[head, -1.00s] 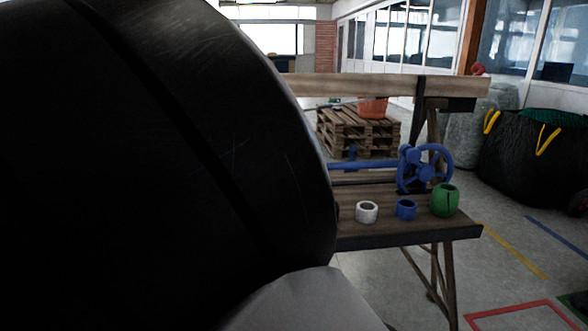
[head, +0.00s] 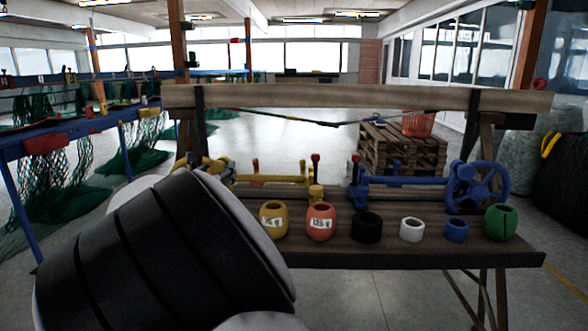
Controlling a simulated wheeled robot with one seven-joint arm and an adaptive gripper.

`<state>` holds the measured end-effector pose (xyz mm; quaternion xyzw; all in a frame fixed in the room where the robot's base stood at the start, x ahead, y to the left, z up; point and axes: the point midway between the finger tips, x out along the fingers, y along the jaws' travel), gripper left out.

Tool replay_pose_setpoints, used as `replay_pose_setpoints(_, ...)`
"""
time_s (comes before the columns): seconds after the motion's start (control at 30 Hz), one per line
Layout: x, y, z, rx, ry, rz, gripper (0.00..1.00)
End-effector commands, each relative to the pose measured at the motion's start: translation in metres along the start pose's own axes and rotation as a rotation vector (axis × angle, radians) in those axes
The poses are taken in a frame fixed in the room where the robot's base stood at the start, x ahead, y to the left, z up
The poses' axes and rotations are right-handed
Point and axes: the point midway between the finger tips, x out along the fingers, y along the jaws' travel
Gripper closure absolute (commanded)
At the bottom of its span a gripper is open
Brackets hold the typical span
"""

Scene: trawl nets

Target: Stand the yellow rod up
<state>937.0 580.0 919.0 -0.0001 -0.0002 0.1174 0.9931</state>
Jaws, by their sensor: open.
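The yellow rod (head: 270,178) lies level along the wooden bench, left of centre in the head view. A yellow upright piece with a red top stands near its right end. Its left end runs toward other yellow parts (head: 208,166), which my arm partly hides. My own large black and grey arm link fills the lower left of the view. My gripper is not in view, so its place relative to the rod does not show.
The bench (head: 420,258) holds a row of ring-like pots: yellow (head: 273,222), red (head: 320,224), black (head: 367,228), white (head: 412,230), blue (head: 456,231) and green (head: 500,223). A blue rod with a handwheel (head: 478,186) lies right. A wooden beam (head: 350,97) crosses behind.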

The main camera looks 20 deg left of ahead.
Motion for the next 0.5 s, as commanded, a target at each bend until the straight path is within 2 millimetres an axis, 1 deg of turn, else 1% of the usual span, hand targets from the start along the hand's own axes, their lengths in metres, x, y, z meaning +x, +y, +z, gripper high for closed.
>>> replay_pose_setpoints(0.03, 0.006, 0.0, -0.001, 0.0, 0.0, -0.001, 0.46)
replay_pose_setpoints(0.1, 0.013, 0.0, -0.001, 0.0, 0.0, 0.0, 0.46)
replay_pose_setpoints(0.2, 0.018, 0.0, 0.0, 0.0, 0.0, 0.0, 0.46)
replay_pose_setpoints(0.5, 0.021, 0.0, 0.0, 0.0, 0.001, 0.0, 0.46)
